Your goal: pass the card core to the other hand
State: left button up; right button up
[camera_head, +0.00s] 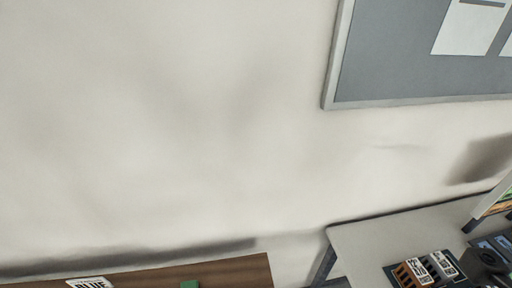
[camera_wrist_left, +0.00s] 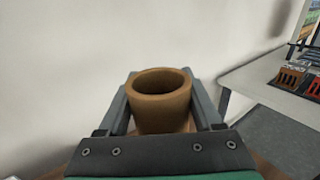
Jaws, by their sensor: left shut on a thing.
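A brown, hollow card core (camera_wrist_left: 161,103) stands between the fingers of my left gripper (camera_wrist_left: 162,108) in the left wrist view, its round open end facing the camera. My left gripper is shut on it, with one grey finger on each side. The lower part of the core is hidden behind the gripper body. Neither the core nor either gripper shows in the head view. My right gripper is in neither view.
A grey table (camera_head: 390,240) stands at the lower right with small orange and dark items (camera_head: 425,271) on it. A brown wooden surface (camera_head: 225,273) runs along the bottom left, apart from the grey table. A pale wall (camera_head: 170,120) with a grey board (camera_head: 400,60) fills the background.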

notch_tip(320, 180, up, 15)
jog(key=p, duration=1.4)
